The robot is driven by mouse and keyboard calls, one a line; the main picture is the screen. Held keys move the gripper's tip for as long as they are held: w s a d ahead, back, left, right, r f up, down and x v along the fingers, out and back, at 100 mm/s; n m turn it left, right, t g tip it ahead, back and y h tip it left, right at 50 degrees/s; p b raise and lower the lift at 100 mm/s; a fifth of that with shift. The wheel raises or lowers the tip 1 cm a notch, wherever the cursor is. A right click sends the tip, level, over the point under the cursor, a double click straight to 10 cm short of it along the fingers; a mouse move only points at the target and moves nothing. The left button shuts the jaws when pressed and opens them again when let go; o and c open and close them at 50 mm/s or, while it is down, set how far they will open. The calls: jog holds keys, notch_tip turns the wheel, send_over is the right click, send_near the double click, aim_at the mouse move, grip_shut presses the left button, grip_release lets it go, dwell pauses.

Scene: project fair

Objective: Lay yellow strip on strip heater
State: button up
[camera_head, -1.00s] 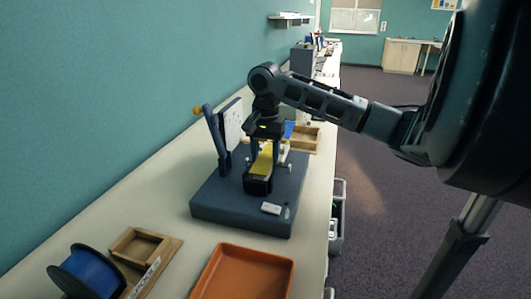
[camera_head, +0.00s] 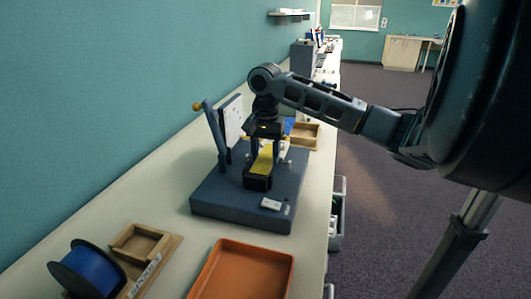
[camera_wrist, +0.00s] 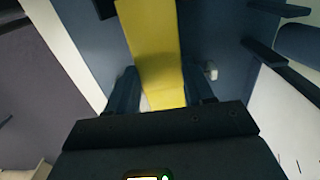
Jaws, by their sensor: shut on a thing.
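The strip heater (camera_head: 232,205) is a dark blue machine on the bench, with an upright white panel and a lever with an orange knob at its left. The yellow strip (camera_head: 262,160) lies lengthwise along the black bar in the middle of the heater; whether it touches the bar is hard to tell. My gripper (camera_head: 267,150) points down over the far part of the strip. In the wrist view my gripper (camera_wrist: 163,98) is shut on the yellow strip (camera_wrist: 155,50), one finger at each side. The strip's end beyond the fingers is hidden by the gripper body.
An orange tray (camera_head: 215,268) lies in front of the heater. A wooden tray (camera_head: 172,246) and a blue spool (camera_head: 92,268) are at the front left. Another wooden tray (camera_head: 311,133) stands behind the heater. The wall runs along the bench's left.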

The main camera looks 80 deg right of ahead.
jog(key=o, duration=1.1)
jog(key=shift+r, duration=0.1)
notch_tip(320, 180, up, 8)
jog(key=shift+f, duration=0.2)
